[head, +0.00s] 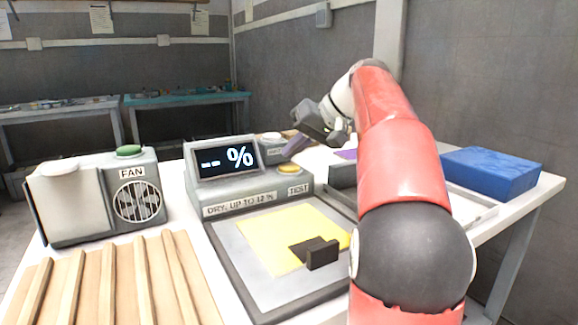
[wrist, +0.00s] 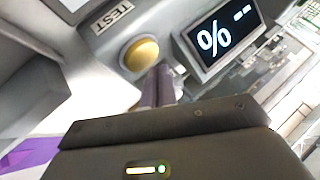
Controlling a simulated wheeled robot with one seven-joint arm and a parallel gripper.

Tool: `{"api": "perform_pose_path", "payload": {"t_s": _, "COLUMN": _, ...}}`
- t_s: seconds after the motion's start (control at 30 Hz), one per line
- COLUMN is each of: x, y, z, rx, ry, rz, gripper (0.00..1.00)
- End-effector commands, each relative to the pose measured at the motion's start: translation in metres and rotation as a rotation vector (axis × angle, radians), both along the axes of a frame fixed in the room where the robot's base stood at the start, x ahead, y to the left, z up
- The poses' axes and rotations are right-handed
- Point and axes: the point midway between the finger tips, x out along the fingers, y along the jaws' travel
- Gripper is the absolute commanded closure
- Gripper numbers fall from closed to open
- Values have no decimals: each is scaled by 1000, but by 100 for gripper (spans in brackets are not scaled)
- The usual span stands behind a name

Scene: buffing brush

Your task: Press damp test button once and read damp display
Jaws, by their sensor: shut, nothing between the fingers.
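The grey damp tester (head: 225,190) stands on the white table, with a plate reading "DRY: UP TO 12 %". Its dark display (head: 228,159) shows two dashes and a percent sign; the wrist view shows the same display (wrist: 222,36). The yellow round test button (head: 290,169) sits at the right, above the "TEST" label; it also shows in the wrist view (wrist: 140,54). My gripper (head: 290,152) is shut and empty, its purple fingers above and beside the button. In the wrist view my fingertips (wrist: 158,76) are close beside the button; I cannot tell whether they touch.
A fan unit (head: 139,203) with a green button (head: 129,152) stands left. Wooden slats (head: 110,285) lie in front. A grey-framed plate (head: 250,262) holds a yellow sheet (head: 275,225) and a black block (head: 322,253). A blue box (head: 490,173) lies right.

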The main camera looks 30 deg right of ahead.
Motion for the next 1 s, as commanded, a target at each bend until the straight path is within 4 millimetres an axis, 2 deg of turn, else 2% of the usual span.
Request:
{"api": "perform_pose_path", "payload": {"t_s": 0.63, "x": 0, "y": 0, "z": 0, "rx": 0, "ry": 0, "rz": 0, "gripper": 100}}
{"api": "perform_pose_path", "payload": {"t_s": 1.0, "x": 0, "y": 0, "z": -8, "rx": 0, "ry": 0, "rz": 0, "gripper": 100}}
